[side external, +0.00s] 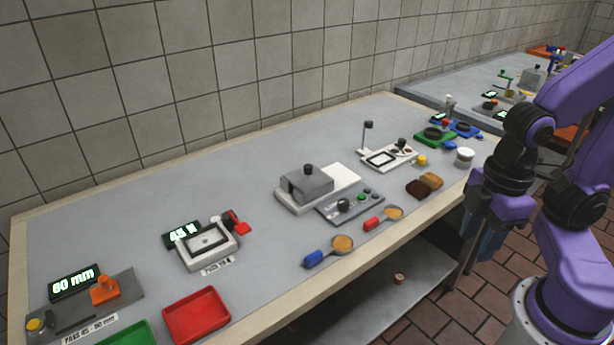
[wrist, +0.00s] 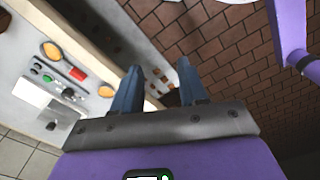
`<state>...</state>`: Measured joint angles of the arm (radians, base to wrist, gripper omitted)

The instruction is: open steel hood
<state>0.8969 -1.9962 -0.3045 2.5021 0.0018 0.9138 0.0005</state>
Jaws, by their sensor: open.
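The steel hood (side external: 306,187) is a grey metal box with a black knob on top. It sits shut-looking on the left part of a white base (side external: 345,176) in the middle of the bench. It also shows at the lower left of the wrist view (wrist: 62,114), with its black knob beside it. My gripper (side external: 478,250) points down off the front right edge of the bench, well right of the hood. In the wrist view my gripper (wrist: 159,75) has its two blue fingers apart with nothing between them.
A grey control panel (side external: 350,205) stands in front of the hood, with blue and red handled spoons (side external: 315,257) nearby. Brown pieces (side external: 419,188) and a small white pot (side external: 464,157) lie to the right. A press-like device (side external: 208,244) and red tray (side external: 196,315) are left.

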